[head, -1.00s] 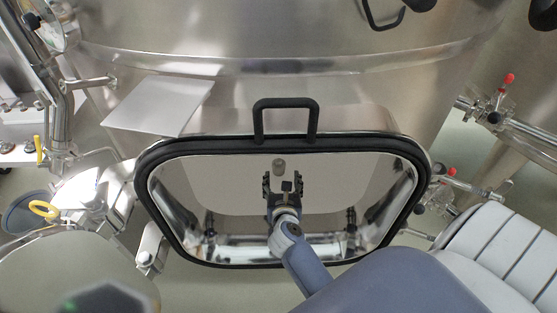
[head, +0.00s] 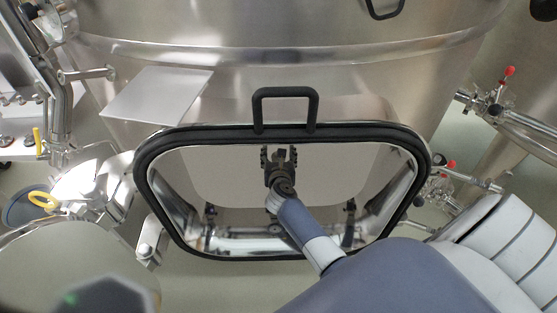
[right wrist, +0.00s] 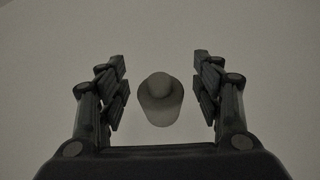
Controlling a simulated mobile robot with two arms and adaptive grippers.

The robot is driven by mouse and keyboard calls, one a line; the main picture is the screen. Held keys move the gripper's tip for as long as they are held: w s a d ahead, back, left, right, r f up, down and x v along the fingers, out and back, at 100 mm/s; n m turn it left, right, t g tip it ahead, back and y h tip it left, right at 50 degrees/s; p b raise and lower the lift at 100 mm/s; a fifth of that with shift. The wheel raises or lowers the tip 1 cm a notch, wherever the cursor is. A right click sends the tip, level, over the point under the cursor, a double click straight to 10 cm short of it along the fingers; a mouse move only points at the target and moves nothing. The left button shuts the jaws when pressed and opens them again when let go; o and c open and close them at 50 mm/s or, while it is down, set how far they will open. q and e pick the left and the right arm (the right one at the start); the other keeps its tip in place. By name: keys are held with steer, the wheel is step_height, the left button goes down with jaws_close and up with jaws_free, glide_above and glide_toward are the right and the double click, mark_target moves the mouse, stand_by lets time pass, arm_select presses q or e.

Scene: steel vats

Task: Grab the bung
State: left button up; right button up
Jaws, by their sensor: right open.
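The bung (right wrist: 160,98) is a small pale grey tapered plug. In the right wrist view it lies centred between the two fingers, with visible gaps on both sides. My right gripper (right wrist: 160,92) is open around it, not closed on it. In the head view the right gripper (head: 279,156) reaches into the open hatch of the steel vat, near the hatch's upper rim. The bung cannot be made out there.
The black-edged hatch frame (head: 160,140) surrounds my right forearm, with a black handle (head: 285,92) above it. Steel vat walls (head: 300,60) rise behind. Pipes with red-knobbed valves (head: 497,108) stand at the right. A grey plate (head: 155,93) is at upper left.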

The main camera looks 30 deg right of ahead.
steer(key=c, duration=1.2)
steer(key=shift+o, duration=0.2)
